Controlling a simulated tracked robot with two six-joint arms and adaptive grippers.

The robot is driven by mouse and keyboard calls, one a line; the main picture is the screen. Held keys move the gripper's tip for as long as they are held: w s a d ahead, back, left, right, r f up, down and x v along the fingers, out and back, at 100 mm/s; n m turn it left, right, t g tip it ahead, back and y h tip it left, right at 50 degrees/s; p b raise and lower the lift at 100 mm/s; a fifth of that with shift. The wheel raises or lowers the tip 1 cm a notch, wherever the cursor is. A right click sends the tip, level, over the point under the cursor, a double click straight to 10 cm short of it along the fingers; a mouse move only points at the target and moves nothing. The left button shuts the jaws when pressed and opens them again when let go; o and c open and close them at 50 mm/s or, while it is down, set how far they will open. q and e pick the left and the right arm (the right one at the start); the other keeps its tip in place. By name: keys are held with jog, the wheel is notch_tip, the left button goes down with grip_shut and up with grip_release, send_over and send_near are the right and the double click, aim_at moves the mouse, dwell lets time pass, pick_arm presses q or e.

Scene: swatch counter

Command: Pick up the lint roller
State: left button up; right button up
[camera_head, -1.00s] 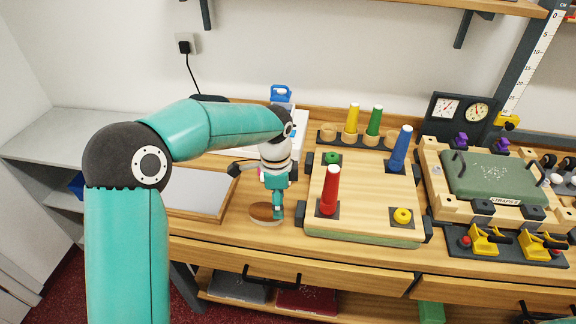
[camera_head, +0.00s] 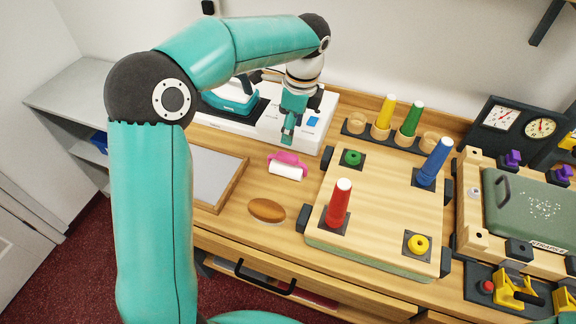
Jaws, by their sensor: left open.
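The lint roller (camera_head: 286,170) lies on the wooden counter, with a white roll in front and a pink part behind it. My left gripper (camera_head: 288,137) is open and points down, above and just behind the lint roller in the picture. It looks empty and apart from the roller. My right gripper is not in view.
A brown oval brush (camera_head: 267,210) lies in front of the roller. A wooden board with colored cones (camera_head: 378,210) stands to the right. A white-topped tray (camera_head: 216,178) is to the left. A white station with a teal iron (camera_head: 232,98) is behind.

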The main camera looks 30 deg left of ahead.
aim_at(287, 155)
pick_arm(q)
jog(key=f, duration=0.6)
jog(key=shift+a+f, duration=0.2)
jog(key=f, duration=0.2)
jog(key=a+f+p, duration=0.1)
jog(key=f, duration=0.1)
jog(key=shift+s+f+p, duration=0.15)
jog(key=shift+f+p, duration=0.1)
jog(key=shift+p, duration=0.05)
jog(key=shift+f, duration=0.35)
grip_shut()
